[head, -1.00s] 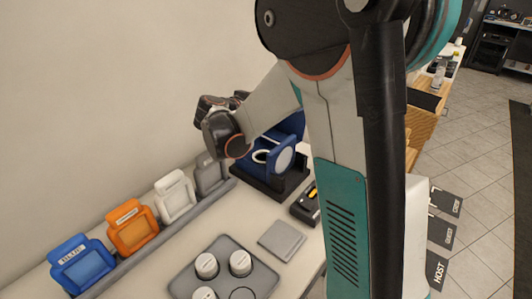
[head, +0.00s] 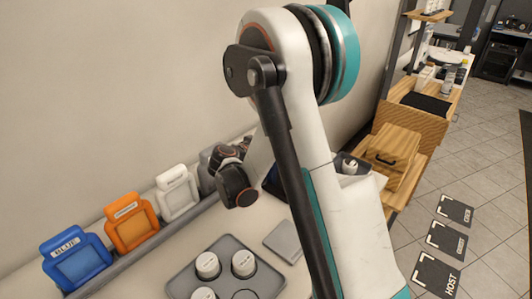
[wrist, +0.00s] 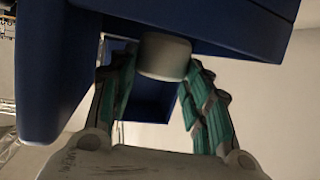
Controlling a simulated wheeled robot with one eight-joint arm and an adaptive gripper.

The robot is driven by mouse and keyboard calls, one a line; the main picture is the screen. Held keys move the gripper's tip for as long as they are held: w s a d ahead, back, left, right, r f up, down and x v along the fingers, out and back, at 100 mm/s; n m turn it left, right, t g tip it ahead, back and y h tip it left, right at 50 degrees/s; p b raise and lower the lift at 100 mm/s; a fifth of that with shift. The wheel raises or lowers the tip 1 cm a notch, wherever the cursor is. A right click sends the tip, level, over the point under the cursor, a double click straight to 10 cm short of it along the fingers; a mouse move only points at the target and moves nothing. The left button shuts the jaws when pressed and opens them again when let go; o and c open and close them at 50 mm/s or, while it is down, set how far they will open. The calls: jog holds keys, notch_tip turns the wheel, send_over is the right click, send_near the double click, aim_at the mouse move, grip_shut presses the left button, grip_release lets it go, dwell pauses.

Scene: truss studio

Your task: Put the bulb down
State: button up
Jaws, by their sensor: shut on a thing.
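In the wrist view, the bulb (wrist: 165,57) is a pale, rounded, short cylinder between the teal-lined fingers of my gripper (wrist: 158,78). My gripper is shut on it. Dark blue panels (wrist: 225,25) of a fixture stand above and beside the bulb, and its upper end is close under or against the blue edge; I cannot tell if they touch. In the head view my gripper and the bulb are hidden behind my arm, with only a sliver of the blue fixture (head: 277,186) showing.
A grey tray (head: 182,287) holds several white round pieces and an empty round spot. A flat grey square (head: 285,241) lies right of it. Blue (head: 78,262), orange (head: 131,222) and white (head: 177,192) frames line the wall. A wooden box (head: 393,150) stands at right.

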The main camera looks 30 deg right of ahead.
jog(key=shift+f, duration=1.2)
jog(key=shift+f+b, duration=0.15)
jog(key=shift+b, duration=0.25)
jog(key=o, duration=0.9)
